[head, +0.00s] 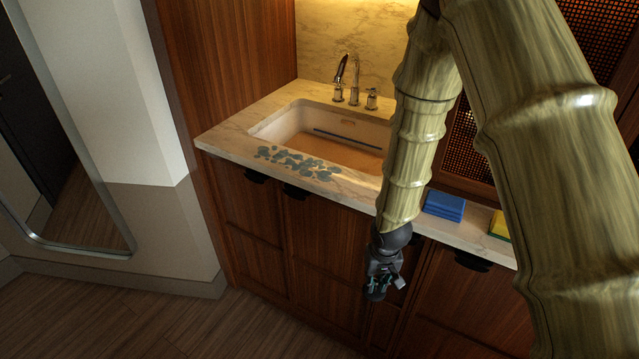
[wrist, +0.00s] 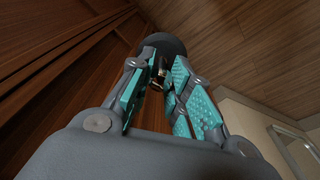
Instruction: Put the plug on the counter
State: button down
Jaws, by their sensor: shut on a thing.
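My gripper (head: 380,286) hangs in front of the cabinet doors, below the counter's front edge. In the wrist view, its teal-padded fingers (wrist: 162,88) are shut on the plug (wrist: 166,44). The plug shows as a dark round disc with a shiny metal part between the fingers. In the head view the plug is too small and dark to make out clearly. The marble counter (head: 226,136) runs around the sink and on to the right, above and behind my gripper. My arm hides part of the counter and sink's right side.
The sink (head: 290,122) has a tap (head: 354,84) behind it and a dark bar (head: 345,138) inside. Blue-grey spots (head: 298,163) cover the counter in front of it. A blue folded cloth or sponge (head: 445,205) and a yellow-green item (head: 500,224) lie further right. The counter's left corner is bare.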

aim_at(225, 132)
jog(key=k, duration=0.45)
jog(key=u, duration=0.65)
jog(key=i, duration=1.25)
jog(key=u, duration=0.5)
